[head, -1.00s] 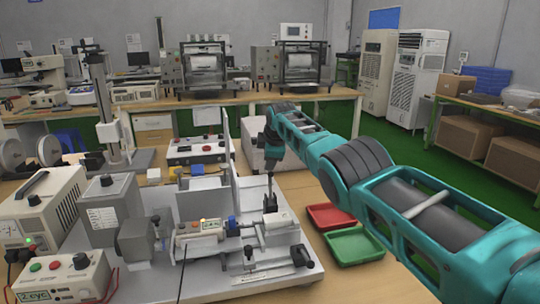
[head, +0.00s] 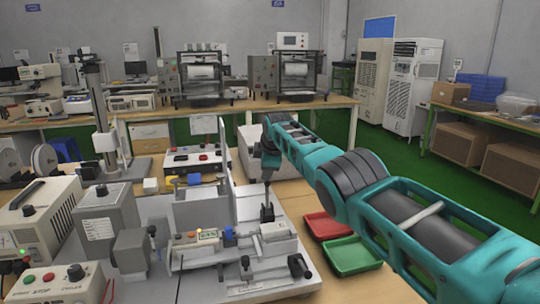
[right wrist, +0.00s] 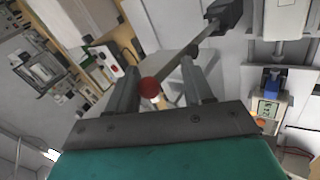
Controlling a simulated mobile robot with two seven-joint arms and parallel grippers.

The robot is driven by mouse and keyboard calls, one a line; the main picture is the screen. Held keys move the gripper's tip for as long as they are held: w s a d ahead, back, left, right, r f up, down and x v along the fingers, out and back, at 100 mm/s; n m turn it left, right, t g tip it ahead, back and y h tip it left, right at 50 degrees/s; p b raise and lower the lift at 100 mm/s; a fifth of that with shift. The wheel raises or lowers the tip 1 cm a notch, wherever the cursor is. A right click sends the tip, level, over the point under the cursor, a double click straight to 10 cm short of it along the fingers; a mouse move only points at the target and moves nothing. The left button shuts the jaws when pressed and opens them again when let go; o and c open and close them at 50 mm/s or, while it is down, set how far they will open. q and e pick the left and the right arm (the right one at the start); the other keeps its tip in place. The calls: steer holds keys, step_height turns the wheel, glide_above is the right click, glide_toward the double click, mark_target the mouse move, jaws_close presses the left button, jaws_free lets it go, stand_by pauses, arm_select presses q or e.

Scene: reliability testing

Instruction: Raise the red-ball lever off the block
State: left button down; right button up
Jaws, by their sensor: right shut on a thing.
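The red ball (right wrist: 150,87) shows in the right wrist view between the two fingers of my right gripper (right wrist: 165,75). A thin grey lever bar (right wrist: 195,48) runs from near the ball up to a dark block-like part (right wrist: 226,14). My right gripper is shut on the lever; exactly where the fingers touch is hard to see. In the head view my right gripper (head: 267,212) reaches down over the test fixture (head: 215,270), beside a pale cylinder (head: 276,231). The red ball is not visible there. Whether the lever touches the block cannot be told. My left gripper is not in view.
A red tray (head: 327,227) and a green tray (head: 352,256) lie right of the fixture. A tall thin plate (head: 227,160) stands behind it. A control box (head: 60,283) and a grey motor housing (head: 108,222) are at the left.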

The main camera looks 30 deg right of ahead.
steer(key=shift+w+r+p, duration=0.15)
steer(key=shift+r+p, duration=0.45)
steer(key=shift+p, duration=0.05)
steer(key=shift+s+r+p, duration=0.3)
steer(key=shift+r+p, duration=0.05)
steer(key=shift+p, duration=0.05)
steer(key=v, duration=1.1)
steer(key=shift+s+f, duration=0.25)
steer(key=shift+s, duration=0.2)
steer(key=shift+a, duration=0.15)
